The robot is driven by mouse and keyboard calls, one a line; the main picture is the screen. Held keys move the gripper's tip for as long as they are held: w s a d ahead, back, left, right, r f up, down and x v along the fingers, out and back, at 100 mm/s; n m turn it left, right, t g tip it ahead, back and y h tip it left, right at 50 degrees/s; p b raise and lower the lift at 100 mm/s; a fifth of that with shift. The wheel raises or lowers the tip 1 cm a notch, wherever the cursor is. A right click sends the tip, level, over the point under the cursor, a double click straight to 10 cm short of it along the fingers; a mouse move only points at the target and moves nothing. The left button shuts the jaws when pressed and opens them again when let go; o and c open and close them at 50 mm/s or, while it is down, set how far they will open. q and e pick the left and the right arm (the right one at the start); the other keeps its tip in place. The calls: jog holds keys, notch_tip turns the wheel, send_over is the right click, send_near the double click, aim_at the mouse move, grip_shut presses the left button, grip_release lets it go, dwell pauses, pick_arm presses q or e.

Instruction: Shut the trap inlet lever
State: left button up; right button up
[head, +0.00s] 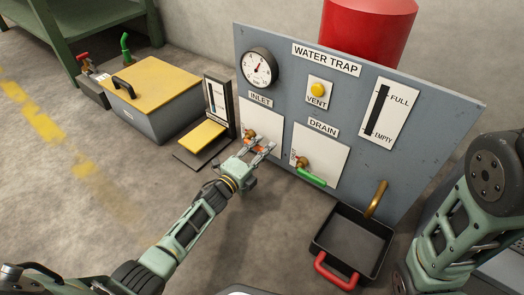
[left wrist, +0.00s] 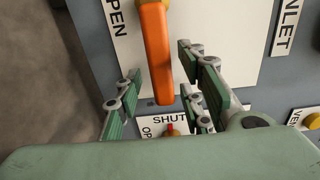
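The inlet valve has a brass body (head: 249,134) on the white plate under the INLET sign of the panel. Its orange lever (left wrist: 158,55) shows clearly in the left wrist view; the gripper partly hides it in the head view. The lever's free end points towards a SHUT label (left wrist: 168,119), and an OPEN label (left wrist: 115,18) is to its left in that view. My left gripper (head: 262,148) is open at the lever. Its fingers (left wrist: 163,97) stand on either side of the lever, with visible gaps. My right gripper is out of view.
The green drain lever (head: 311,177) is close to the right of my left gripper. A black tray (head: 350,240) with a red handle is below the spout (head: 376,198). A yellow-lidded box (head: 150,98) stands left. Floor at left is clear.

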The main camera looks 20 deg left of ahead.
pick_arm(q)
jog(key=shift+s, duration=0.1)
jog(key=v, duration=1.1)
jog(key=shift+s+a, duration=0.2)
jog(key=shift+s, duration=0.15)
dwell(0.5)
dwell(0.9)
